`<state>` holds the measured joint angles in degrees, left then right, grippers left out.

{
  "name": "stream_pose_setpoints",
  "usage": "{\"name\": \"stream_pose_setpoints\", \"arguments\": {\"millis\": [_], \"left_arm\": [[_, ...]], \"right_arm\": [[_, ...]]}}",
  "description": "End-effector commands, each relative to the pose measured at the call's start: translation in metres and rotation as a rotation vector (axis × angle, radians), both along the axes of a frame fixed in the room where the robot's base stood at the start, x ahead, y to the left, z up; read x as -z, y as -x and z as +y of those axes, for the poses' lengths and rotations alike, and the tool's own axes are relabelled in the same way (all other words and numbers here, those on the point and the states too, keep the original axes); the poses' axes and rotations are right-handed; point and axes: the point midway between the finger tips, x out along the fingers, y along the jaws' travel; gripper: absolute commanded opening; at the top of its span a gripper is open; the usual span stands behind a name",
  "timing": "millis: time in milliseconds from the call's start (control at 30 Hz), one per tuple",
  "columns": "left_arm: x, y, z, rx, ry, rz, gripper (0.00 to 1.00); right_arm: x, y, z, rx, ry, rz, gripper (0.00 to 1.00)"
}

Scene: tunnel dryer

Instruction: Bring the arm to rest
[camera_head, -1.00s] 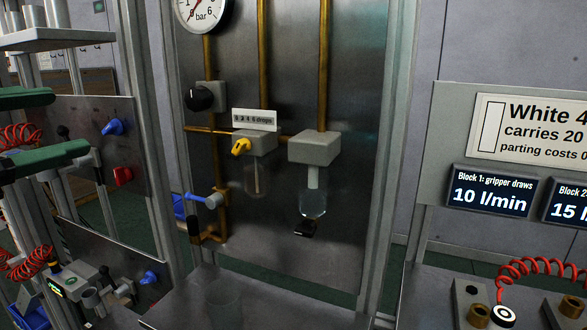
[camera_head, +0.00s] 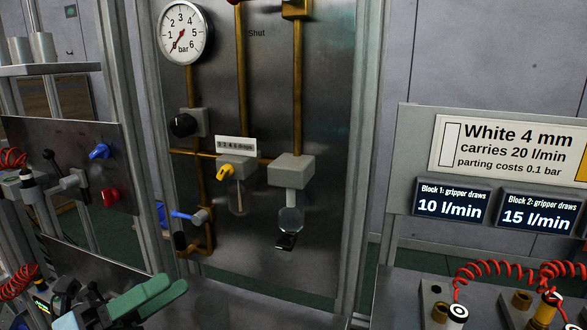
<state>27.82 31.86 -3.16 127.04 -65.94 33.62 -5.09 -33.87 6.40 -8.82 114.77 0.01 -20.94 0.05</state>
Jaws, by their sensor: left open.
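My left gripper (camera_head: 160,296) is at the bottom left of the head view, with green fingers pointing right. It is open and I see nothing held in it. It is low, in front of and below the upright metal panel (camera_head: 320,180) and apart from it as far as I can see. Part of its body is cut off by the bottom edge. My right gripper is not in view.
The panel carries a pressure gauge (camera_head: 184,33) with its needle at the low end, a black knob (camera_head: 183,125), a yellow knob (camera_head: 223,172) and a blue lever (camera_head: 185,216). Red coiled hoses (camera_head: 510,268) are at the bottom right. A side panel (camera_head: 75,165) stands left.

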Motion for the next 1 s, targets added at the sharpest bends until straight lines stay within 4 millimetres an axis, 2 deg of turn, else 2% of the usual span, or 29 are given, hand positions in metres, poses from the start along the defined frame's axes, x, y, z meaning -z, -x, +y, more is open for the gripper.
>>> {"name": "stream_pose_setpoints", "arguments": {"millis": [167,267,367,467,500,567,700,833,900,1000], "left_arm": [[0.053,-0.005,0.020,-0.052,0.376,0.366,0.59],[0.097,-0.003,0.033,-0.114,0.576,0.581,0.59],[0.148,0.007,0.046,-0.196,0.768,0.799,0.59],[0.207,0.029,0.055,-0.298,0.951,1.023,0.59],[0.231,0.041,0.057,-0.343,1.017,1.110,0.59],[0.264,0.061,0.059,-0.408,1.111,1.233,0.59],[0.334,0.120,0.056,-0.568,1.300,1.498,0.59],[0.382,0.179,0.046,-0.703,1.438,1.705,0.59],[0.400,0.207,0.041,-0.763,1.494,1.791,0.59],[0.417,0.237,0.034,-0.826,1.549,1.879,0.59]], "right_arm": [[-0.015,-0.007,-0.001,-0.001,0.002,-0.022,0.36],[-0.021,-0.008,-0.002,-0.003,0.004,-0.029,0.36],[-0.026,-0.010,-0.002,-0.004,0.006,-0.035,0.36],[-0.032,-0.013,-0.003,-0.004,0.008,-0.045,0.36],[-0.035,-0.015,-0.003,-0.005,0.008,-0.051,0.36],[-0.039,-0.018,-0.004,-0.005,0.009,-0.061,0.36],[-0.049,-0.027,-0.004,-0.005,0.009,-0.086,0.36],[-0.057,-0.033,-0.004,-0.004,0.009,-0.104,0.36],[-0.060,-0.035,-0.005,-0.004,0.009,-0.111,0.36],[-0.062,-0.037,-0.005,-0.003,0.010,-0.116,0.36]]}}
